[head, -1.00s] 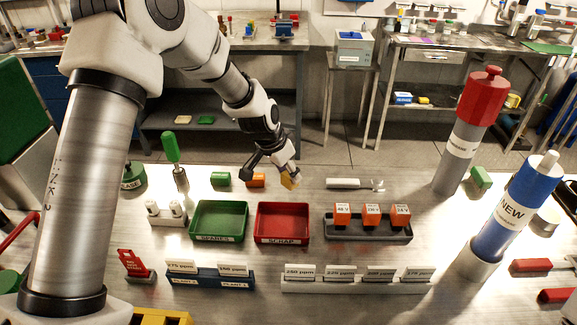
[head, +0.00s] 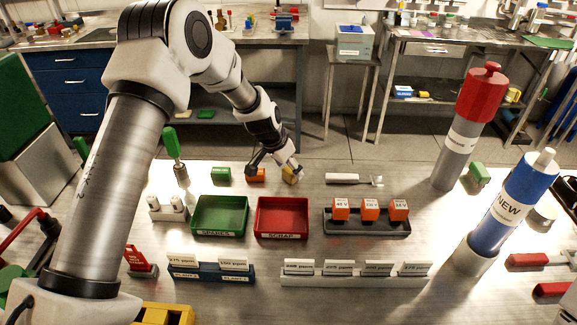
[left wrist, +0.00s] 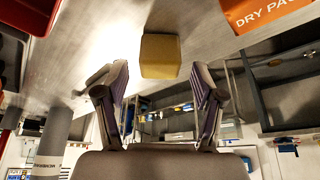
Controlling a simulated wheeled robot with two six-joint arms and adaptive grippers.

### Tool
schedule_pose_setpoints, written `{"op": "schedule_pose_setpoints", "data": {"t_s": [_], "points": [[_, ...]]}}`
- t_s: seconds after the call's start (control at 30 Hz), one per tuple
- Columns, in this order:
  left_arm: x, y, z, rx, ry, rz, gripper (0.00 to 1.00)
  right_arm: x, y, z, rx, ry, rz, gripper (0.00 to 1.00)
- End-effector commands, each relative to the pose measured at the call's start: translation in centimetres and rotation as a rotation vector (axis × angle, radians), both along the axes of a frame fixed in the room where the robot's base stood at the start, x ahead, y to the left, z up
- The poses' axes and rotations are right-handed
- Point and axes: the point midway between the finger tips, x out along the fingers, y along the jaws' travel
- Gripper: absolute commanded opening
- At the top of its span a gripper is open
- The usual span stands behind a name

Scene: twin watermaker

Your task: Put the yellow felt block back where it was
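The yellow felt block (head: 290,175) is on the steel bench behind the red SCRAP tray (head: 282,218), just right of an orange block (head: 257,175). My left gripper (head: 276,169) comes down over this spot, one finger close to the yellow block. In the left wrist view the yellow block (left wrist: 160,56) lies just ahead of my left gripper (left wrist: 158,72), roughly centred between the spread fingertips. A gap shows on both sides, so the gripper is open. My right gripper is not in view.
A green block (head: 221,176) stands left of the orange one, which shows lettering in the left wrist view (left wrist: 270,10). A white-handled scraper (head: 350,179) lies to the right. The green SPARES tray (head: 219,216) and a grey rack (head: 367,224) of orange blocks stand in front.

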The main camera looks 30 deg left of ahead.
Motion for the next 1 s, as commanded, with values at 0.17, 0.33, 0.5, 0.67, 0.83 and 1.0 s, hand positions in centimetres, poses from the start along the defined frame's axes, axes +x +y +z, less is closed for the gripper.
{"op": "schedule_pose_setpoints", "data": {"t_s": [0.17,0.33,0.5,0.67,0.83,1.0], "points": [[0.0,0.0,0.1,0.0,0.0,0.0,0.68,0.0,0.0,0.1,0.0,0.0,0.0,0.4],[-0.3,0.1,1.5,-0.001,-0.003,-0.001,0.68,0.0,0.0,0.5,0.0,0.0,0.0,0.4],[-1.8,0.6,5.4,-0.002,-0.006,0.0,0.68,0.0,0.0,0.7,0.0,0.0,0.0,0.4],[-3.3,1.1,9.0,-0.001,-0.004,-0.001,0.68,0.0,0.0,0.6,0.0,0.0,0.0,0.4],[-4.2,1.4,11.1,0.0,-0.001,0.0,0.68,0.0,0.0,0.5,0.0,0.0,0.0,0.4],[-4.4,1.5,11.5,0.0,0.001,0.0,0.68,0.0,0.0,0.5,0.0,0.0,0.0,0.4]]}}
